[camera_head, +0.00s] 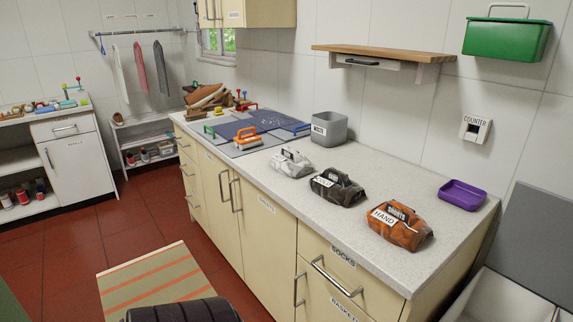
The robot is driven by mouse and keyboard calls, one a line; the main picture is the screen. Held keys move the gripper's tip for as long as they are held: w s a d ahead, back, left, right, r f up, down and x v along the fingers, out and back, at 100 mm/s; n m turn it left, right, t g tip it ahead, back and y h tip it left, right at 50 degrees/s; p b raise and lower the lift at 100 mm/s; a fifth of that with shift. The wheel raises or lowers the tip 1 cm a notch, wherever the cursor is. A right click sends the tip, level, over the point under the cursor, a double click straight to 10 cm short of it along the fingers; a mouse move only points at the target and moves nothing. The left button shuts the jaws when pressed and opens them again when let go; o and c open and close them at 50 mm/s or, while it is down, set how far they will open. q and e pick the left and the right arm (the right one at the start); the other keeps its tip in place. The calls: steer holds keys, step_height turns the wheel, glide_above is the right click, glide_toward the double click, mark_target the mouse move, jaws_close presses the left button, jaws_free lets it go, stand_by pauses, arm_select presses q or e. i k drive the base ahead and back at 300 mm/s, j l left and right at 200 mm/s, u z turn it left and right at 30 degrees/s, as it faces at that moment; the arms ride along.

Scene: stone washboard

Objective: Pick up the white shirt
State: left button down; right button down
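No garment is plainly recognisable as a white shirt. A whitish, crumpled bundle (291,163) with a dark handle-like top and a small label sits on the speckled counter (400,258), left of two similar bundles. A long pale cloth (120,76) hangs from the wall rail at the far left. Neither of my grippers shows in the head view.
A dark bundle (337,188) and an orange-brown bundle labelled HAND (398,229) sit on the counter. A grey bin (329,130), orange-handled brush (247,138) and purple tray (462,195) stand around them. A striped mat (150,285) lies on the red floor.

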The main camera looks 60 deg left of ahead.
mark_target(288, 162)
steer(key=u, duration=2.05)
